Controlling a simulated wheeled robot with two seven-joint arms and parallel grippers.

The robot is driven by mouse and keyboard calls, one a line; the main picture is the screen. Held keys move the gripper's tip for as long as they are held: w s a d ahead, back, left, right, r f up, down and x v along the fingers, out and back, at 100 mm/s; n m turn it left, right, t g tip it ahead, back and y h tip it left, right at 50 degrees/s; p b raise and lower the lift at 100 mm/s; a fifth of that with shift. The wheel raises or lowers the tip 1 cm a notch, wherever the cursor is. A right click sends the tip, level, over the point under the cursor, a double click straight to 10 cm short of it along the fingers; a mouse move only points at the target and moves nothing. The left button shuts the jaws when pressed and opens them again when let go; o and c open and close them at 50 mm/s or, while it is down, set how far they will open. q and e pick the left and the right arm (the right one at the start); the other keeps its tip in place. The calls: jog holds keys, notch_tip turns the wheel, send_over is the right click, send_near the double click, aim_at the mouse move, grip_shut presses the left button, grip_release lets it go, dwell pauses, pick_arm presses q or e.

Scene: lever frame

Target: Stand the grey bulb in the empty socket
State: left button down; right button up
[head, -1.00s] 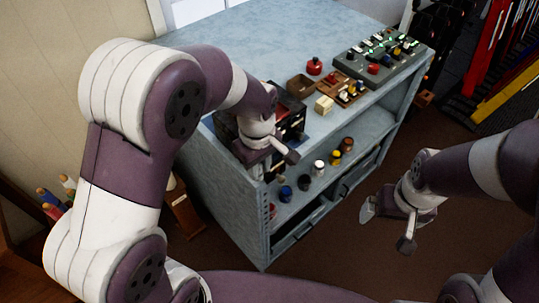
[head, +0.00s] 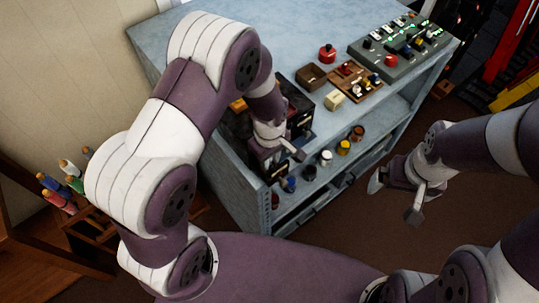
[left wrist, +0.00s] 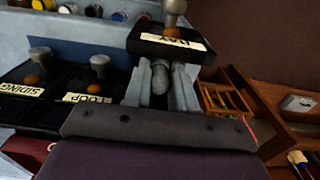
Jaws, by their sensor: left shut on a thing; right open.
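My left gripper (head: 268,148) is at the front of a black lever frame (head: 302,118) at the near corner of the bench. In the left wrist view its jaws (left wrist: 161,88) are shut around a grey rounded thing (left wrist: 160,76); I cannot tell whether this is a lever handle or the bulb. Beside it stand grey-topped levers with labels SIDING (left wrist: 24,89) and LOOP (left wrist: 82,98), and another label (left wrist: 172,40) ending in WAY. A brown tray (head: 343,72) holds several small pieces. I cannot pick out the empty socket. My right gripper (head: 394,192) is open and empty, off the bench.
A grey console (head: 372,57) with green lights stands at the bench's far right. A red knob (head: 327,53), a brown box (head: 311,77) and a cream block (head: 334,100) are near the tray. Several jars, one yellow (head: 343,147), stand on the lower shelf. The bench's back left is clear.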

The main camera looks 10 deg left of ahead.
pick_arm(q)
jog(key=shift+s+f, duration=0.1)
jog(key=shift+s, duration=0.1)
jog(key=c, duration=0.9)
grip_release()
jog(key=shift+c, duration=0.2)
jog(key=shift+w, duration=0.1)
notch_tip(320, 180, up, 12)
jog(key=b, duration=0.3)
jog(key=s+a+m+t, duration=0.1)
jog(key=s+a+m, duration=0.6)
jog(key=m, duration=0.3)
jog(key=shift+s+a+f+m, duration=0.25)
jog(key=shift+s+m, duration=0.05)
jog(key=shift+s, duration=0.35)
